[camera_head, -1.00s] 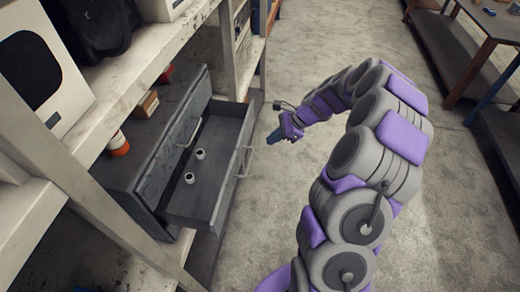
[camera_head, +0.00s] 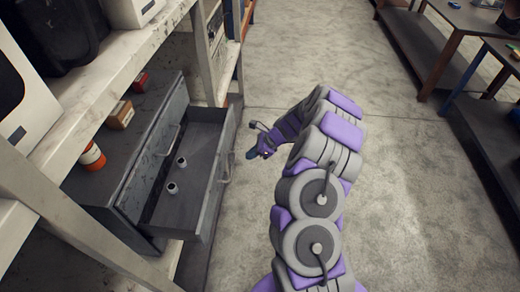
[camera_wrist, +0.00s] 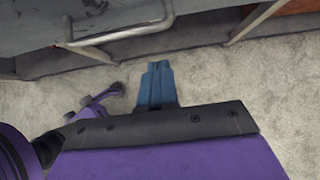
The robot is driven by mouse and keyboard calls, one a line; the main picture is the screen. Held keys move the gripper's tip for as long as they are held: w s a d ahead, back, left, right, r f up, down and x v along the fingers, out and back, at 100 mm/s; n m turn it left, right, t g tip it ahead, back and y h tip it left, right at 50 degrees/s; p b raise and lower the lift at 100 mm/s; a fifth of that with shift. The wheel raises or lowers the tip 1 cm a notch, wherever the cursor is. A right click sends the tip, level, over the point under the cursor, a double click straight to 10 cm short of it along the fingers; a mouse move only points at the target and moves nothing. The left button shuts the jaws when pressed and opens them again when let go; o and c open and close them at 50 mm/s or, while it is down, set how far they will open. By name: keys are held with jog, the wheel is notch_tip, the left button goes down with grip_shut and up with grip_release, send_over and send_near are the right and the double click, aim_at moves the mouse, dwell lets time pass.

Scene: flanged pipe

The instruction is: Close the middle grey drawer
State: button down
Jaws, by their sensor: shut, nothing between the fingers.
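The grey drawer (camera_head: 205,190) is pulled out of a dark grey cabinet (camera_head: 135,195) on the shelf at the left. Two small white cylinders lie inside it. Its bar handle (camera_head: 227,165) is on the front face, and a handle also shows at the top of the wrist view (camera_wrist: 120,30). My gripper (camera_head: 252,154) is just right of the drawer front, apart from the handle. Its blue fingers (camera_wrist: 157,85) are together and empty, over the floor in the wrist view. Whether other drawers lie below is hidden.
A shelf post (camera_head: 75,225) stands in front of the cabinet's near side. An orange and white can (camera_head: 92,156) and a small box (camera_head: 121,115) sit on the cabinet. Concrete floor (camera_head: 370,150) is clear to the right. Benches (camera_head: 440,50) stand far right.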

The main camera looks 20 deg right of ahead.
jog(key=w+a, duration=0.2)
jog(key=a, duration=0.1)
jog(key=shift+a+f, duration=0.1)
jog(key=shift+f, duration=0.1)
jog(key=w+a+p, duration=0.1)
jog(key=w+a, duration=0.2)
jog(key=a, duration=0.2)
jog(key=w+a+p, duration=0.2)
jog(key=w+a, duration=0.1)
jog(key=a, duration=0.3)
jog(key=w+a+p, duration=0.1)
jog(key=w+a, duration=0.2)
jog(key=a, duration=0.3)
jog(key=shift+w, duration=0.2)
jog(key=shift+w+a, duration=0.15)
